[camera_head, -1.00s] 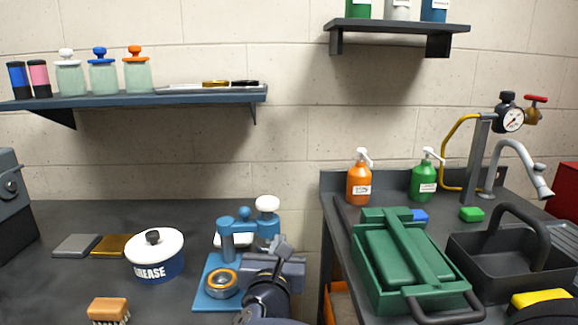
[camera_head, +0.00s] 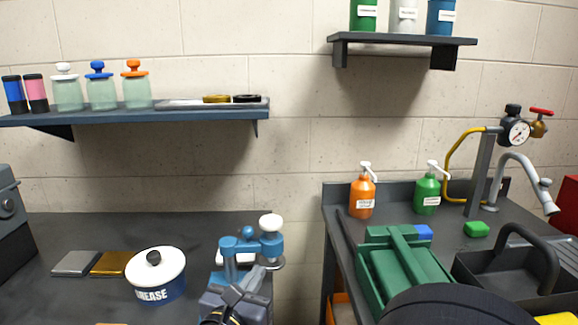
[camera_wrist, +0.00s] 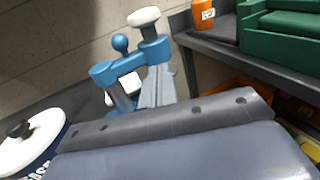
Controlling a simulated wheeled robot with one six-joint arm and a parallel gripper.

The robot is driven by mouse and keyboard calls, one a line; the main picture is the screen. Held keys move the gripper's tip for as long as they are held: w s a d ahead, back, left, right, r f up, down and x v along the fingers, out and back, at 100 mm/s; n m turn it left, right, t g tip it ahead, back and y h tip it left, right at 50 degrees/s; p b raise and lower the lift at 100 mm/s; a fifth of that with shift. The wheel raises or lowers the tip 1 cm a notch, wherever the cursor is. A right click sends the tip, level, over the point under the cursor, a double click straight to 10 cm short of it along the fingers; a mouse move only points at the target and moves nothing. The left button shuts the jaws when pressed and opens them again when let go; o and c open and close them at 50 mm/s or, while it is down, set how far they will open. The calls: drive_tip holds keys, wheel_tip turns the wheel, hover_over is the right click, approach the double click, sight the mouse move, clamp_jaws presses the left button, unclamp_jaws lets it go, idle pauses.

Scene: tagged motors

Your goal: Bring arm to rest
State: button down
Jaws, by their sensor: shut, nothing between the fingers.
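My gripper (camera_head: 252,279) is low in the middle of the head view, in front of the blue clamp-like device (camera_head: 270,245) with its white knob. In the wrist view my gripper's grey fingers (camera_wrist: 158,84) are together, with nothing between them. They point toward the blue device (camera_wrist: 122,66), which they overlap in the picture; I cannot tell the exact gap. A dark rounded part of my own arm covers the lower right of the head view, hiding part of the green case.
A grease pot (camera_head: 155,276) stands left of my gripper on the dark bench (camera_head: 60,235). At right, a green case (camera_head: 380,275), a dark grey carrier (camera_head: 490,272) and pump bottles (camera_head: 362,196) crowd the other counter. A shelf (camera_head: 200,112) with jars hangs above.

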drive_tip(key=shift+v, duration=1.9)
drive_tip(key=shift+d, duration=0.1)
